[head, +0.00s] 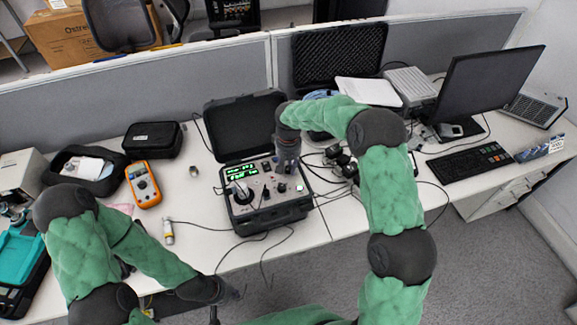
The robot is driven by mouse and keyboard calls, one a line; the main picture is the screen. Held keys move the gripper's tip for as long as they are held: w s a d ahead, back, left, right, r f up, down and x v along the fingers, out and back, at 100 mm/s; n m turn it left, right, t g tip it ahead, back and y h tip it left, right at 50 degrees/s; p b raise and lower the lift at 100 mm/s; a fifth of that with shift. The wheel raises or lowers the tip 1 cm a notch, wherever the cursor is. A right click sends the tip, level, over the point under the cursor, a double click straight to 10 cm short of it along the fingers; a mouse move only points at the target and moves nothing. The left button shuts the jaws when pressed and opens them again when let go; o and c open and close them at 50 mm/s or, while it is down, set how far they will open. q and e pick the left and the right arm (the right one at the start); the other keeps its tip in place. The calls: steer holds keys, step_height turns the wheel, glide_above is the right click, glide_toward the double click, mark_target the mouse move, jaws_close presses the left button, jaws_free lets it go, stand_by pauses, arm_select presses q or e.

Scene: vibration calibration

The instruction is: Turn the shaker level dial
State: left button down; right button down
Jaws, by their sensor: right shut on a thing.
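The shaker calibrator is an open black case (272,218) on the desk, with its lid (243,125) raised behind it. Its panel has green lit displays (238,172), a round silver-and-white mount at the left, and several small knobs and sockets. My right gripper (287,170) points down at the panel's back right, shut on a small part there. That part, apparently the level dial, is hidden by the fingers. My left gripper (236,294) is low in front of the desk, away from the case; its fingers are too small and dark to read.
An orange multimeter (144,184), a black pouch (152,138) and a small yellow-and-white cylinder (168,233) lie left of the case. Cables run around it. A monitor (488,88) and keyboard (470,162) stand at the right. A grey partition (230,72) closes the back.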

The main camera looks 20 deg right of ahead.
steer(key=m, duration=0.4)
steer(key=shift+b, duration=0.3)
steer(key=m, duration=0.4)
steer(key=m+b, duration=0.1)
steer(key=m, duration=0.2)
steer(key=shift+m, duration=0.3)
steer(key=m, duration=0.3)
steer(key=shift+m, duration=0.3)
steer(key=m+b, duration=0.1)
steer(key=m, duration=0.9)
